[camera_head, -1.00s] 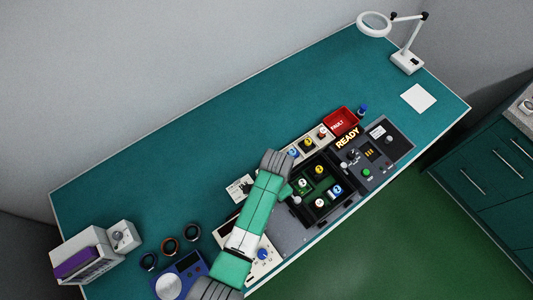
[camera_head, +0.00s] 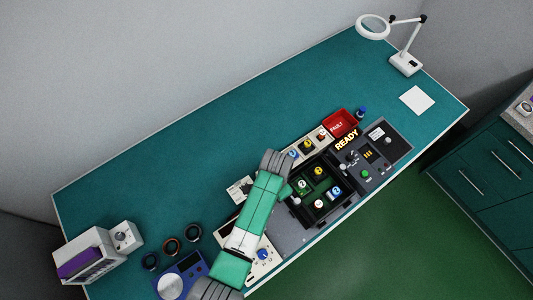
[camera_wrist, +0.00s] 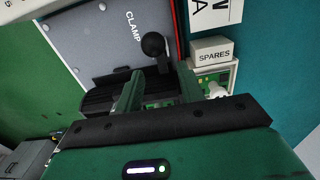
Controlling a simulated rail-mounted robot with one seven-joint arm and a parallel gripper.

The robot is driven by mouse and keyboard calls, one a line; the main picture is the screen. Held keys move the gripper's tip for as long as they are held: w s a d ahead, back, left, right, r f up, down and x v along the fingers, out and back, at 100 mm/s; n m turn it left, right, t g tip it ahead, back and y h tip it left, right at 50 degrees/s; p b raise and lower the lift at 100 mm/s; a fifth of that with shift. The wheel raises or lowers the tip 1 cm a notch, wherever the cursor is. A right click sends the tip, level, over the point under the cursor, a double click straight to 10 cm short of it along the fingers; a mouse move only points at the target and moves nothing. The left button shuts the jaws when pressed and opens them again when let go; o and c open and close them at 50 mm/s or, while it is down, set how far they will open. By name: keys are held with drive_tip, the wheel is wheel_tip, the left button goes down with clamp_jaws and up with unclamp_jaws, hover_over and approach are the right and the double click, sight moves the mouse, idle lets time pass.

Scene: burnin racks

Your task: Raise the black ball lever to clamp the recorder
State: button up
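The black ball lever (camera_wrist: 153,44) shows in the wrist view, its ball on a short black stem beside the white word CLAMP on a grey plate (camera_wrist: 98,45). My gripper (camera_wrist: 159,74) is open, its two green fingers apart. The ball appears just beyond the fingertips, between their lines, and the stem runs down into the gap. I cannot tell whether a finger touches it. In the head view my arm covers the lever. I cannot make out a recorder for certain in either view.
A SPARES box (camera_wrist: 212,50) stands right of the lever in the wrist view. In the head view, a dark tray (camera_head: 341,205) with coloured round pieces, a control panel (camera_head: 392,146) and a red FAULT bin (camera_head: 341,123) lie right of my arm. The bench's back left is clear.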

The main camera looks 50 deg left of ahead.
wheel_tip(320, 180, up, 8)
drive_tip(key=p, duration=0.6)
drive_tip(key=shift+f+p, duration=0.2)
drive_tip(key=shift+p, duration=0.2)
